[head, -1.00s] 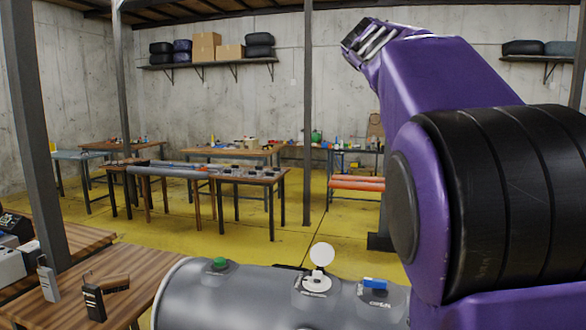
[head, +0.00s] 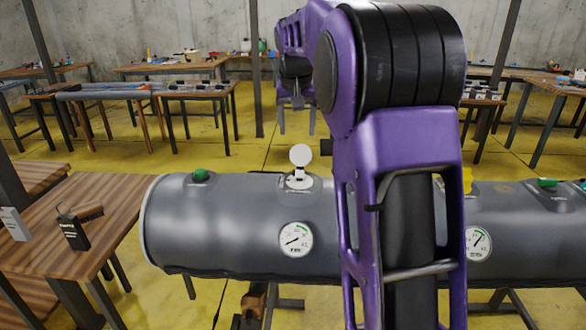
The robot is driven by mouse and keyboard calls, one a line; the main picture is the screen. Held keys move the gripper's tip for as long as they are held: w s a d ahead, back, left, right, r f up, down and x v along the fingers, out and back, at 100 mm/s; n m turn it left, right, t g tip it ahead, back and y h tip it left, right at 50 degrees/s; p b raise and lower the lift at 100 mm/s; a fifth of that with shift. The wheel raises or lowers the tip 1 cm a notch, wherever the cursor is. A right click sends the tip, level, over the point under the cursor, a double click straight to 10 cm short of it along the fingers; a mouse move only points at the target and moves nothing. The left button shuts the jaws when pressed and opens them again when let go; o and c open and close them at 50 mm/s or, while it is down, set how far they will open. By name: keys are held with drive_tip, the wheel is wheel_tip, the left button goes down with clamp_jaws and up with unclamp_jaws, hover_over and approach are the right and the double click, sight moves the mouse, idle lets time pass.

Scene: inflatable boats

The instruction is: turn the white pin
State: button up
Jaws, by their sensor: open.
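A white valve (head: 299,181) sits on top of the grey inflatable tube (head: 225,215), left of my arm in the head view. Its round white cap (head: 300,155) stands up, flipped open. The white pin inside the valve is too small to make out. My gripper (head: 298,103) hangs pointing down above and apart from the valve, higher in the picture. It is small in view, open, and I see nothing held in it.
A green-capped valve (head: 200,175) is on the tube to the left. A pressure gauge (head: 296,239) faces me on the tube's side. A wooden table (head: 95,205) with a black device (head: 73,232) stands at the left. My arm covers the tube's middle.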

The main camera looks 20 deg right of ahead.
sight(298, 171)
drive_tip(key=b+x, duration=0.1)
drive_tip(key=x, duration=1.5)
drive_tip(key=shift+w+d+f, duration=0.2)
drive_tip(key=shift+f, duration=0.05)
clamp_jaws()
